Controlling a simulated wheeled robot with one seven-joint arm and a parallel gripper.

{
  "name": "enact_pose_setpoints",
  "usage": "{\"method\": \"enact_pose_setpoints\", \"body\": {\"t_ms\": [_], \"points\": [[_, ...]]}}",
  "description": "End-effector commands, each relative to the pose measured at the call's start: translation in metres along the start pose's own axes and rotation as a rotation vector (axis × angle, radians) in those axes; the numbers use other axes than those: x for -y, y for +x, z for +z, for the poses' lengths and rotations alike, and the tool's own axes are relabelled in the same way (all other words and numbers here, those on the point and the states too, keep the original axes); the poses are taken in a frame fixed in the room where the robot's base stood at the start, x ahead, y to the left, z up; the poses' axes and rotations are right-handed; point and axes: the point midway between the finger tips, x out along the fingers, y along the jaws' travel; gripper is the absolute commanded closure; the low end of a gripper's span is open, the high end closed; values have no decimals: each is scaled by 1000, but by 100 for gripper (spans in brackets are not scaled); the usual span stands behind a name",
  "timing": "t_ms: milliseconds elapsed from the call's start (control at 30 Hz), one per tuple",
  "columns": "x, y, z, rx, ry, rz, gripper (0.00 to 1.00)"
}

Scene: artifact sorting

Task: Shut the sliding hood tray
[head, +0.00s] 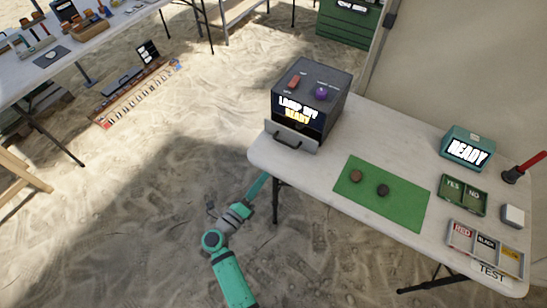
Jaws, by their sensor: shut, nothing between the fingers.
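The hood (312,92) is a dark box with a lit front panel, standing on the left end of the white table. Its sliding tray (306,146) is the light grey front with a dark handle (287,142) at the foot of the box. The tray front stands a little forward of the dark box, so it looks slightly out; how far is hard to tell. My gripper (261,182) has narrow teal fingers pressed together and holds nothing. It is at the table's left edge, below the tray and apart from it. Its tips meet the table edge in the picture.
The white table (330,205) carries a green mat (410,208) with two small round pieces, a teal READY box (467,149), a YES/NO box (462,195) and a labelled sorting tray (486,247). Sand left of the table is open. Another table (105,40) stands at upper left.

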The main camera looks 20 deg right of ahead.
Motion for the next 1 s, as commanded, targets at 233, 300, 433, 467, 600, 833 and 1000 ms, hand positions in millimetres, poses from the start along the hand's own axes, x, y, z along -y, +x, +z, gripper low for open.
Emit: {"method": "enact_pose_setpoints", "body": {"t_ms": [233, 300, 433, 467, 600, 833, 1000], "points": [[34, 5, 13, -152, 759, 131, 100], [39, 4, 18, -181, 902, 157, 100], [43, 0, 25, -211, 1053, 189, 100], [43, 1, 26, -214, 1068, 192, 100], [40, 9, 27, -217, 1082, 197, 100], [30, 47, 24, -216, 1079, 194, 100], [22, 78, 21, -216, 1078, 194, 100]]}}
